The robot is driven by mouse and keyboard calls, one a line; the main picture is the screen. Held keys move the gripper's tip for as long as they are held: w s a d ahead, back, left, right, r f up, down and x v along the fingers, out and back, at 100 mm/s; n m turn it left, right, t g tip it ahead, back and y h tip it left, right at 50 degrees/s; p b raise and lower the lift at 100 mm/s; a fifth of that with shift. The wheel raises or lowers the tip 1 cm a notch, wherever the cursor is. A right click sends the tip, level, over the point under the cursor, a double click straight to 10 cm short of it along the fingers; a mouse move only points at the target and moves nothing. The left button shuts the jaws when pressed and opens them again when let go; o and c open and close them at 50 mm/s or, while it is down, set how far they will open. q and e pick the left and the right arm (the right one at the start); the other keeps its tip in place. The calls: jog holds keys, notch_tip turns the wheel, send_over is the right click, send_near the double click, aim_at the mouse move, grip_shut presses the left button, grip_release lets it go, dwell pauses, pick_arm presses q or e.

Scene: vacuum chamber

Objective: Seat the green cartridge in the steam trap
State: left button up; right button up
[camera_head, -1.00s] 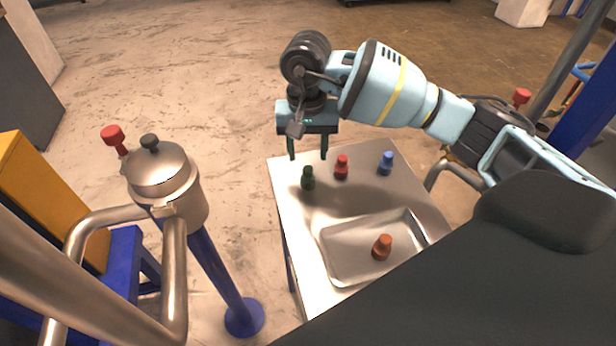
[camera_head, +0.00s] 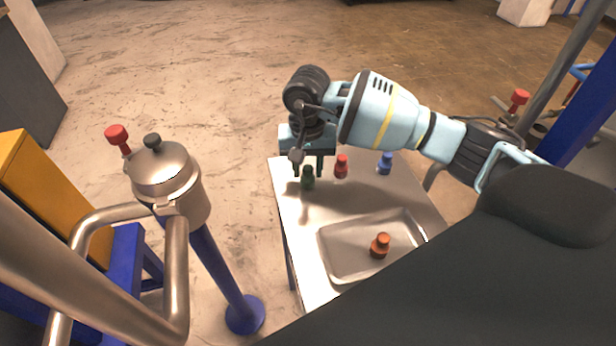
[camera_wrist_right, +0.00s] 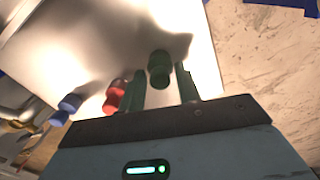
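The green cartridge (camera_head: 307,179) stands upright near the far left corner of the steel table. My right gripper (camera_head: 308,173) is directly above it, pointing down, fingers apart. In the right wrist view the green cartridge (camera_wrist_right: 159,68) shows between the lines of the two open fingers (camera_wrist_right: 163,80), with gaps visible on both sides; I cannot tell how deep it sits between them. The steam trap (camera_head: 182,195) is the steel pot on pipes at the left, with its black-knobbed lid (camera_head: 160,165) on top, so its inside is hidden. My left gripper is not in view.
A red cartridge (camera_head: 341,167) stands close to the right of the green one, and a blue one (camera_head: 385,163) farther right. An orange-red cartridge (camera_head: 380,245) is in the shallow tray (camera_head: 345,268). A red-handled valve (camera_head: 117,136) stands beside the trap. Open floor separates trap and table.

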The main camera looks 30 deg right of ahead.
aim_at(308, 168)
grip_shut()
jog(key=shift+r, duration=0.15)
notch_tip(308, 168, up, 10)
jog(key=shift+b, duration=0.3)
